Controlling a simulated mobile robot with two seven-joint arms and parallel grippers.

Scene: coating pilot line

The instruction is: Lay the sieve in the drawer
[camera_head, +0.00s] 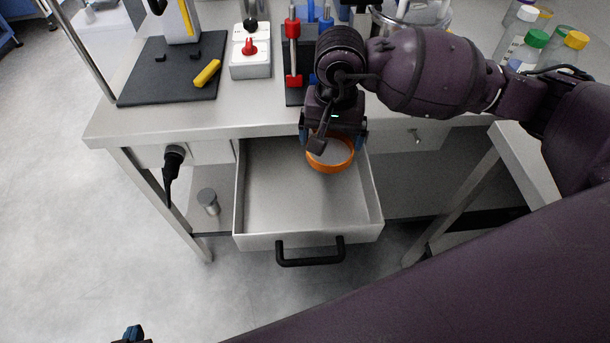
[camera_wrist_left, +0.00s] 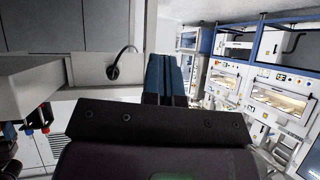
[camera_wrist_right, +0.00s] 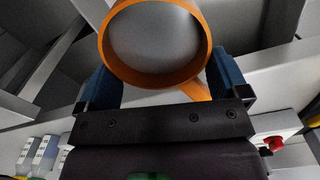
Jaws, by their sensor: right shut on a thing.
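The sieve, an orange ring with a grey mesh (camera_head: 330,168), is at the back right of the open drawer in the head view. My right gripper (camera_head: 332,134) is shut on it from behind. In the right wrist view the sieve's orange rim (camera_wrist_right: 150,80) sits between the two blue fingers (camera_wrist_right: 168,80), with a short orange tab at its lower right. The grey metal drawer (camera_head: 290,205) is pulled out and otherwise empty. I cannot tell whether the sieve touches its floor. My left gripper (camera_wrist_left: 165,78) is shut and empty, away from the drawer; only its tip shows at the bottom of the head view.
The bench top (camera_head: 130,118) above the drawer carries a black mat (camera_head: 150,85) with a yellow piece, a switch box (camera_head: 250,68), a red-capped rack and bottles (camera_head: 530,48). A black handle (camera_head: 310,260) sticks out from the drawer front. A black plug hangs left of the drawer.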

